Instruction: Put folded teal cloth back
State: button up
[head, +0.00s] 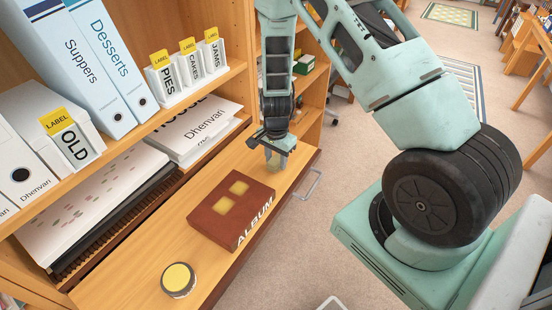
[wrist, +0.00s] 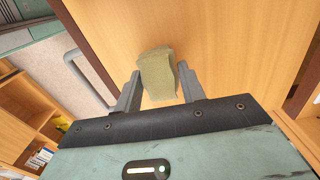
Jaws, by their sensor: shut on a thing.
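My gripper (head: 275,157) is at the far end of the wooden shelf ledge (head: 130,262), beyond the brown album, and points down. In the wrist view my gripper (wrist: 156,92) is shut on a small olive-green block-like piece (wrist: 158,74) with uneven edges. The piece sits between the two grey fingers, over the wood; I cannot tell whether it touches the surface. It looks olive rather than teal, and I cannot tell whether it is the folded cloth. No other teal cloth shows.
A brown album (head: 228,226) with two yellow squares and a round yellow-topped tin (head: 178,279) lie on the ledge. Binders (head: 90,60), labelled holders (head: 190,72) and stacked books (head: 205,125) fill the shelves.

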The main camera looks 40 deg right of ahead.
jog(key=shift+f, duration=0.25)
jog(key=o, duration=1.3)
jog(key=shift+c, duration=0.2)
notch_tip(320, 180, up, 18)
jog(key=b, duration=0.2)
jog(key=shift+f, duration=0.25)
